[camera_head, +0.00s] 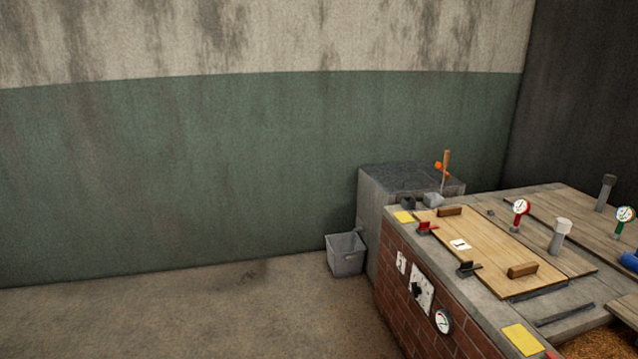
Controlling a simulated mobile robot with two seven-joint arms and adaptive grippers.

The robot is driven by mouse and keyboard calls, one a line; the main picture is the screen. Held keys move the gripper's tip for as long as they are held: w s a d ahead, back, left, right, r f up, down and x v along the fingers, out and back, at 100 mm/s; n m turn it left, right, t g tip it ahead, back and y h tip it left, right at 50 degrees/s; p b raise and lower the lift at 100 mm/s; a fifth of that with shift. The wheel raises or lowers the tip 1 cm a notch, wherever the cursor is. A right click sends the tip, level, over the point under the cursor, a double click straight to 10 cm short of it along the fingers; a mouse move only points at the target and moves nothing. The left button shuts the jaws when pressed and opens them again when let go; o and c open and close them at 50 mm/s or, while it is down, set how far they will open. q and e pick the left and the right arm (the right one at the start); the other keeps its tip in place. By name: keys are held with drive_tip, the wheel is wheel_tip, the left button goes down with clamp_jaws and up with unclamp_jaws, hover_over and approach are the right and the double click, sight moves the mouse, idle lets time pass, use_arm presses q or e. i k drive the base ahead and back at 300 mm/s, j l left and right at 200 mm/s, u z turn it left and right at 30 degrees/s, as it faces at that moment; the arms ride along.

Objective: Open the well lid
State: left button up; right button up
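The well lid (478,248) is a light wooden board with a small white label marked 1. It lies flat on the grey top of a brick-sided block at the right and looks shut. A brown wooden handle (449,211) stands at its far end and another handle (522,269) at its near end. A red latch (427,227) and a dark latch (468,268) sit along its left edge. Neither of my grippers shows in this view.
A red-stemmed gauge (520,212) and a grey post (559,236) stand right of the lid. A grey bin (346,254) stands on the floor beside a concrete block (378,190). The floor (190,310) at left is clear. A control panel (421,288) is on the brick side.

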sight(397, 177)
drive_tip(key=i, duration=1.65)
drive_tip(key=i+j+z, duration=0.1)
drive_tip(key=i+z, duration=0.3)
drive_tip(key=i, duration=0.15)
drive_tip(key=i+j+z, duration=0.8)
drive_tip(key=i, duration=0.2)
drive_tip(key=i+j+z, duration=0.4)
drive_tip(key=j+z, duration=0.15)
drive_tip(key=i+j+z, duration=0.15)
drive_tip(key=j+z, duration=0.15)
drive_tip(key=i+j+z, duration=0.1)
drive_tip(key=j+z, duration=0.2)
drive_tip(key=i+j+z, duration=0.1)
drive_tip(key=j+z, duration=0.15)
drive_tip(key=j, duration=0.2)
